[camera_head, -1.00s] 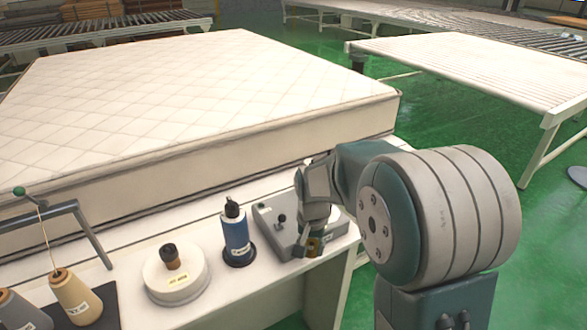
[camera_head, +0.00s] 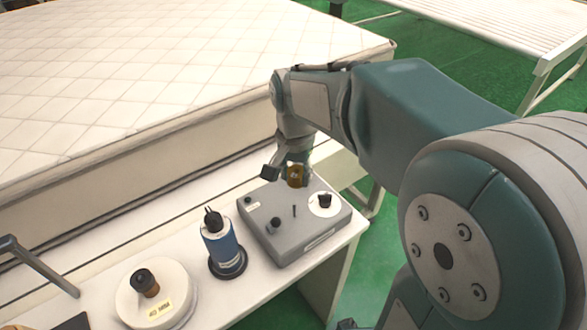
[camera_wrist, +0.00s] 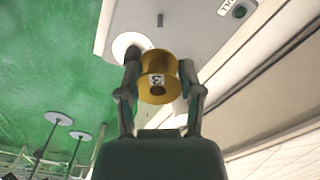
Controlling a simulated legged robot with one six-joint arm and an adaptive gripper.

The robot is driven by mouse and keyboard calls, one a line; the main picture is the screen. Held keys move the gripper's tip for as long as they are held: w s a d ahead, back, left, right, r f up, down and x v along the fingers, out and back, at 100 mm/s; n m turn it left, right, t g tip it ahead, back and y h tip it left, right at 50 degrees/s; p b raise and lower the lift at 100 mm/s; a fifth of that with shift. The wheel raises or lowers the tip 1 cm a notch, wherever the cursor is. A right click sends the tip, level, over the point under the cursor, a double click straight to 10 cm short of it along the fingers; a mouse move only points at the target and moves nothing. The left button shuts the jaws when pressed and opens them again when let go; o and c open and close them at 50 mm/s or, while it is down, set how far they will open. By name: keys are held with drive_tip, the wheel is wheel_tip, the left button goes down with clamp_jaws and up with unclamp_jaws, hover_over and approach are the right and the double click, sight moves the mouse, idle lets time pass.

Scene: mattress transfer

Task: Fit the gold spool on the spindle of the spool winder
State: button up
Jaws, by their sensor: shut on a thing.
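The gold spool (camera_head: 296,176) is held in my gripper (camera_head: 284,173), above the far part of the grey spool winder (camera_head: 286,247). In the wrist view the spool (camera_wrist: 158,70) sits between the two fingers of my gripper (camera_wrist: 159,66), with its holed end facing the camera. A thin upright pin (camera_head: 294,211), which looks like the spindle, stands bare on the winder top; it also shows in the wrist view (camera_wrist: 160,20), beyond the spool. The spool is apart from the pin. The winder also carries a white disc (camera_head: 318,211) with a black knob and another dark knob (camera_head: 275,224).
A blue spool (camera_head: 221,247) on a dark base stands left of the winder. A white round container (camera_head: 178,306) with a dark-topped peg is further left. The mattress (camera_head: 180,130) rises behind the table. The table's right edge lies close past the winder.

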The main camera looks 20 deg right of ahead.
sight(294, 217)
drive_tip(key=shift+a, duration=0.1)
drive_tip(key=shift+a+f, duration=0.1)
drive_tip(key=shift+a, duration=0.05)
drive_tip(key=shift+a+f, duration=0.1)
drive_tip(key=shift+f, duration=0.55)
drive_tip(key=shift+d+f, duration=0.2)
drive_tip(key=shift+f, duration=1.2)
drive_tip(key=shift+a+f, duration=0.1)
drive_tip(key=shift+f, duration=0.65)
drive_tip(key=shift+f, duration=3)
drive_tip(key=o, duration=1.1)
